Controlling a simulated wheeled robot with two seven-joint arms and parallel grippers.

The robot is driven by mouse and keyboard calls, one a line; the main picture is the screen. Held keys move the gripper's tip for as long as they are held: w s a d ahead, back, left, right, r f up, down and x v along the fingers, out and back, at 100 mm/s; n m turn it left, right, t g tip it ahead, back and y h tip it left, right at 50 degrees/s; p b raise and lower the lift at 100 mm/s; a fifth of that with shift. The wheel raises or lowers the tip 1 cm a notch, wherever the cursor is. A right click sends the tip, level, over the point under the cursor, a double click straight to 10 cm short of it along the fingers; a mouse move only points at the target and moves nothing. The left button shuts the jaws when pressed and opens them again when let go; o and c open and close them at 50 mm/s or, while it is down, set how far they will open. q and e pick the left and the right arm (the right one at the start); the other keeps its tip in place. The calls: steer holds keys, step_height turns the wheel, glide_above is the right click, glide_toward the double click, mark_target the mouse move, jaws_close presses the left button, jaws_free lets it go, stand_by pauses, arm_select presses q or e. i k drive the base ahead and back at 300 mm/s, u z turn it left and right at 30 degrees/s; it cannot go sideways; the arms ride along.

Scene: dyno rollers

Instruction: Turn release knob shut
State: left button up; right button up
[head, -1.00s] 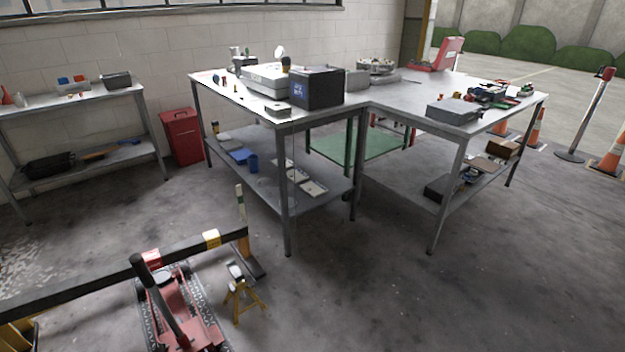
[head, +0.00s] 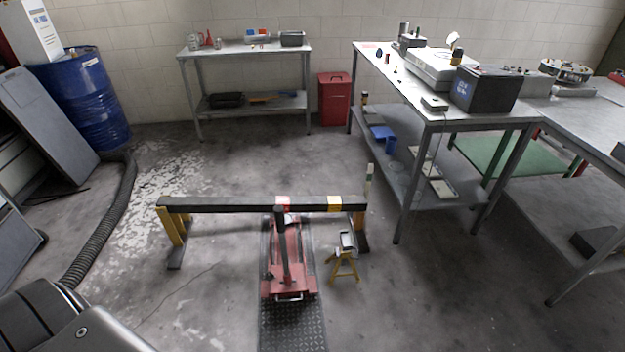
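A red floor jack (head: 287,262) stands on a dark tread plate under a black beam. Its dark handle (head: 282,240) rises toward the beam. A release knob cannot be made out at this size. Neither of my grippers is in view.
The black beam (head: 240,204) rests on yellow-legged stands, with a small yellow jack stand (head: 345,262) to the right. A blue drum (head: 86,100) and a ribbed hose (head: 105,222) are at left. Metal workbenches (head: 425,118) stand at right. The floor between drum and beam is mostly clear.

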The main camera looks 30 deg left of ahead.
mark_target(270, 275)
steer(key=u, duration=1.1)
steer(key=k, duration=1.3)
steer(key=u, duration=0.65)
steer(key=i, duration=1.2)
steer(key=z, duration=0.15)
